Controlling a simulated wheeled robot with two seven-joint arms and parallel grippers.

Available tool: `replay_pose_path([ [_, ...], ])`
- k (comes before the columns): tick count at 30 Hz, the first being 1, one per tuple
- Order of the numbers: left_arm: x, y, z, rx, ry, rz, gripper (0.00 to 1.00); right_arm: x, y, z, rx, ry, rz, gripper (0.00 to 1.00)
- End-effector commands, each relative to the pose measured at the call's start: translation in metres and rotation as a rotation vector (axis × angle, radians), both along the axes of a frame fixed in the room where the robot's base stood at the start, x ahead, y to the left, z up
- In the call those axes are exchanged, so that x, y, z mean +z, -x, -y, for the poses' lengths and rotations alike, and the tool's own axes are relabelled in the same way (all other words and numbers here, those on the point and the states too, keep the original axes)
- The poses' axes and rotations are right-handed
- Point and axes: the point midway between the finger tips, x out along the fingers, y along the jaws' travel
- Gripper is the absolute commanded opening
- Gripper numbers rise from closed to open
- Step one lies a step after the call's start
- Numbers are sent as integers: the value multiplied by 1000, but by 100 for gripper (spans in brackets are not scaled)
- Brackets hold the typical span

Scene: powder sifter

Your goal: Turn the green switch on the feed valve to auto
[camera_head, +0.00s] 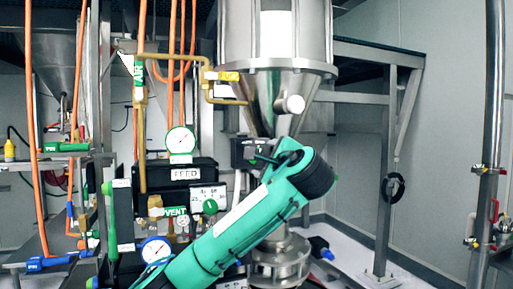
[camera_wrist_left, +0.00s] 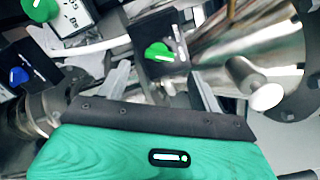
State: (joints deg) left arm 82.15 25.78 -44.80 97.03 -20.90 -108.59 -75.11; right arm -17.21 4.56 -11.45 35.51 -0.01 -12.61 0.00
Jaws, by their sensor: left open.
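A black box (camera_head: 243,152) with a green switch stands beside the steel cone. In the left wrist view, its green switch (camera_wrist_left: 157,52) sits on the dark face (camera_wrist_left: 152,70), turned slantwise. My left gripper (camera_wrist_left: 163,80) is open, its two pale fingers on either side of the box's lower part. I cannot tell if they touch it. In the head view my green left arm largely hides the gripper (camera_head: 258,158). A second green knob (camera_head: 210,206) is on a white-faced panel below the FEED sign (camera_head: 186,173); it also shows in the wrist view (camera_wrist_left: 40,8). Switch markings are unreadable.
The steel hopper (camera_head: 275,85) and its cone rise just behind the gripper, with a round white-ended stub (camera_wrist_left: 266,96) at right. Gauges (camera_head: 180,140), orange hoses and brass pipes crowd the left. A steel post (camera_head: 494,140) stands at far right.

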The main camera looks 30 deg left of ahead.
Motion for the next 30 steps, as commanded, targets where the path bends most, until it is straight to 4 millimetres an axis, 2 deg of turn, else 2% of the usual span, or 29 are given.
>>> replay_pose_path([
  [1,5,-7,-9,3,0,-4,66,13,0,-1,-1,-1,0,36],
  [3,5,-16,-20,4,0,-4,66,20,0,-2,-1,-2,0,36],
  [12,2,-44,-49,0,0,-2,66,41,0,-3,-1,-3,-1,36],
  [25,-1,-49,-55,-1,0,0,66,43,0,1,0,1,0,36],
  [30,-1,-49,-55,-1,0,0,33,43,0,2,1,3,1,36],
])
